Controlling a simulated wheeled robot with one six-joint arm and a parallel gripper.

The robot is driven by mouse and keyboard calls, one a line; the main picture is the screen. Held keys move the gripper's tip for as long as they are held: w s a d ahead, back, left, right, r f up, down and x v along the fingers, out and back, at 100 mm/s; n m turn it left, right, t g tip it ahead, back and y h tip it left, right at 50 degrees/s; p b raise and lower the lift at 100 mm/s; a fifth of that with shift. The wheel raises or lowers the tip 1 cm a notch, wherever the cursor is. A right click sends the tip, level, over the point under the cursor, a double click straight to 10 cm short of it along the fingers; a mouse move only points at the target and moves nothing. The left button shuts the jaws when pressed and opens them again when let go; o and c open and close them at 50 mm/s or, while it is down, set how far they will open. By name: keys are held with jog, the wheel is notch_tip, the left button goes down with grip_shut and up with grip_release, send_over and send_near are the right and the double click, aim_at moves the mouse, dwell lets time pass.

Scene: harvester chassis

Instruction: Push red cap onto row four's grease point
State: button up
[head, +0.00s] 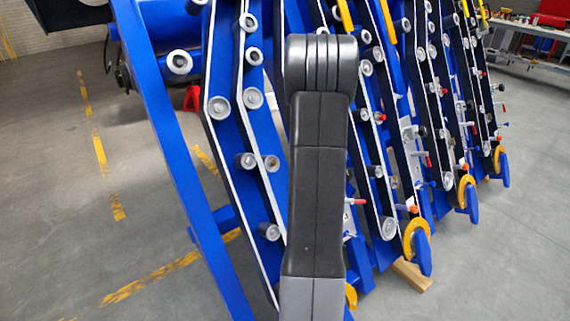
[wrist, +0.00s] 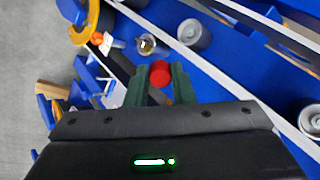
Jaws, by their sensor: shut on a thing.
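The red cap (wrist: 160,72) sits between the green fingertips of my gripper (wrist: 161,82) in the wrist view. My gripper is shut on it. A small round metal fitting with a brassy centre (wrist: 146,44), which looks like a grease point, lies just beyond the cap, slightly to its left in the picture. The cap appears apart from it, but the depth gap is hard to judge. My gripper and the held cap do not show in the head view, where my own arm covers the middle. I cannot tell from the frames which row this is.
A grey roller (wrist: 193,34) stands right of the fitting. An orange piece (wrist: 97,38) and a yellow curved hook (wrist: 92,18) lie to the left. In the head view, several blue rows with rollers (head: 219,107) slope side by side. Open grey floor (head: 60,190) lies left.

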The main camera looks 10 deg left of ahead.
jog(key=w+a+r+m+t+y+b, duration=0.1)
jog(key=w+a+r+m+t+y, duration=0.4)
jog(key=w, duration=0.5)
notch_tip(320, 180, up, 3)
jog(key=a+m+t, duration=0.1)
jog(key=a+t, duration=0.1)
jog(key=shift+w+r+t, duration=0.15)
jog(key=shift+t, duration=0.15)
jog(key=shift+f+b, duration=0.2)
jog(key=shift+b, duration=0.55)
jog(key=shift+b+x, duration=1.25)
jog(key=shift+x, duration=1.15)
jog(key=shift+a+r, duration=0.15)
jog(key=shift+r, duration=0.05)
jog(key=shift+b, duration=0.85)
jog(key=shift+w+a+f, duration=0.1)
jog(key=shift+f, duration=0.05)
